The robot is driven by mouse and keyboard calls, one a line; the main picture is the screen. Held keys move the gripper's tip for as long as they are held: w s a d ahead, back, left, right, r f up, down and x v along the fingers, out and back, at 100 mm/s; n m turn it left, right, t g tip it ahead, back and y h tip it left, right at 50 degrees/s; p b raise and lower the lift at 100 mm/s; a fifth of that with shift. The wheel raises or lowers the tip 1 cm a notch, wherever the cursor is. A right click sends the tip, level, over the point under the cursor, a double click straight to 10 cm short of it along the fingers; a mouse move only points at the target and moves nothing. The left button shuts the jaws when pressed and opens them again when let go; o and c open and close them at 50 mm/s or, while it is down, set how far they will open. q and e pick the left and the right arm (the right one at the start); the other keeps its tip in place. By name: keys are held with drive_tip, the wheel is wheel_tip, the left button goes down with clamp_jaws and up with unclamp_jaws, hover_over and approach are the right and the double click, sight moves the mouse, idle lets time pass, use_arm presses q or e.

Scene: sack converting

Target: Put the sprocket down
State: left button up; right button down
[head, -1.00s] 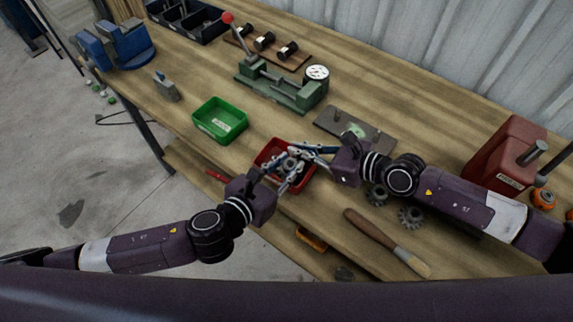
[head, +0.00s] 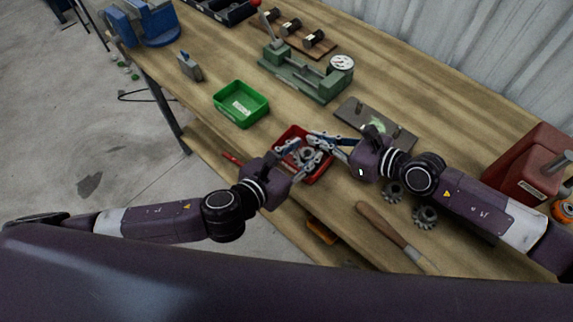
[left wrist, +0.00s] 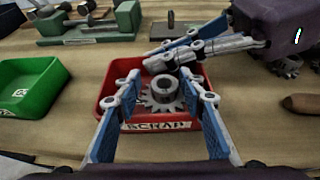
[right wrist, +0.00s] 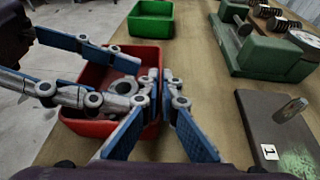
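The grey toothed sprocket (left wrist: 166,93) is inside the red bin (left wrist: 160,126), whose label reads SCRAP. It also shows in the head view (head: 307,154), partly hidden by the fingers. My left gripper (left wrist: 161,88) is open above the bin, with a finger on each side of the sprocket and gaps visible between. My right gripper (right wrist: 160,84) has its fingers close together on either side of the red bin's wall (right wrist: 148,131), one inside and one outside. It appears shut on that wall.
A green bin (head: 240,104) stands left of the red one. A green fixture with a dial (head: 305,75) and a dark plate (head: 375,122) lie behind. Two gears (head: 425,216) and a wooden-handled brush (head: 390,232) lie at right. The bench's front edge is close to the red bin.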

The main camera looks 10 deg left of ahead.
sight(293, 166)
use_arm(q)
drive_tip(key=v, duration=0.5)
drive_tip(key=f+v, duration=0.1)
drive_tip(key=v, duration=0.1)
drive_tip(key=shift+s+a, duration=0.2)
drive_tip(key=shift+s, duration=0.35)
use_arm(e)
drive_tip(key=shift+w+d+r, duration=0.1)
drive_tip(key=shift+w+d, duration=0.2)
drive_tip(key=shift+w, duration=0.3)
drive_tip(key=c, duration=1.2)
unclamp_jaws()
drive_tip(key=shift+s, duration=0.2)
clamp_jaws()
drive_tip(key=c, duration=1.5)
unclamp_jaws()
drive_tip(key=shift+s+a+f, duration=0.15)
drive_tip(key=shift+a+f, duration=0.05)
drive_tip(key=o, duration=0.5)
use_arm(q)
drive_tip(key=v, duration=0.4)
drive_tip(key=shift+r, duration=0.45)
use_arm(e)
drive_tip(key=shift+o, duration=0.6)
drive_tip(key=shift+s, duration=0.1)
